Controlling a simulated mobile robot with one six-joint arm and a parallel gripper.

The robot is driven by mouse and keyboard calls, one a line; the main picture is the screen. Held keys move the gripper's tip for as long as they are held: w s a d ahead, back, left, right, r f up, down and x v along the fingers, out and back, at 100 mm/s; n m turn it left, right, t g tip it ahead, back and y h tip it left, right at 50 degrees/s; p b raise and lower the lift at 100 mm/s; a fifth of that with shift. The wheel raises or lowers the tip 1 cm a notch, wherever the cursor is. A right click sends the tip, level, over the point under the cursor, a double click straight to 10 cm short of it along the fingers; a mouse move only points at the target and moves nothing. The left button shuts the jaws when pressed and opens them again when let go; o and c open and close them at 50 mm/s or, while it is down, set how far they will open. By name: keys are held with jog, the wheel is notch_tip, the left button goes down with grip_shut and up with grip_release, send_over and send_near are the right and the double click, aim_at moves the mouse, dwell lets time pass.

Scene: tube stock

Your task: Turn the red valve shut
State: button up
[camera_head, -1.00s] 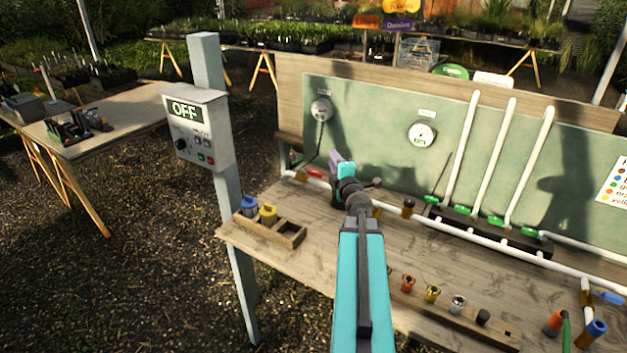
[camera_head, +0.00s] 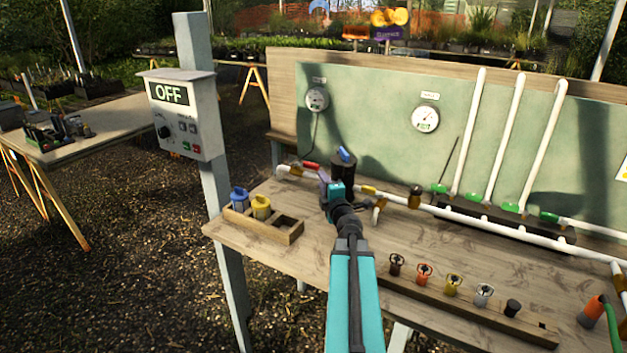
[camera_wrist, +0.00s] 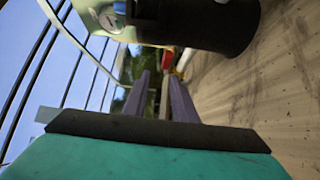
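The red valve handle (camera_head: 311,164) sits on the white pipe at the left end of the bench, lying roughly along the pipe. It shows small in the wrist view (camera_wrist: 168,60), beyond the fingertips. My gripper (camera_head: 323,178) is low over the bench, in front of the pipe and just short of the red handle. In the wrist view its two purple fingers (camera_wrist: 158,85) stand apart with a gap and nothing visibly held between them. The fingertips are partly hard to make out in the head view.
A black canister (camera_head: 343,180) with a blue top stands close beside my gripper; it looms large in the wrist view (camera_wrist: 225,25). A wooden tray (camera_head: 285,238) with blue and yellow caps is at front left. A control box (camera_head: 180,115) reads OFF. A gauge (camera_head: 425,118) hangs on the board.

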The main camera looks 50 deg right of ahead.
aim_at(312, 167)
jog(key=shift+f+b, duration=0.5)
jog(key=shift+f, duration=0.45)
jog(key=shift+w+d, duration=0.1)
jog(key=shift+w, duration=0.05)
jog(key=shift+p+x, duration=0.45)
jog(key=shift+x, duration=6.3)
jog(key=shift+r, duration=0.1)
jog(key=shift+c, duration=0.4)
grip_shut()
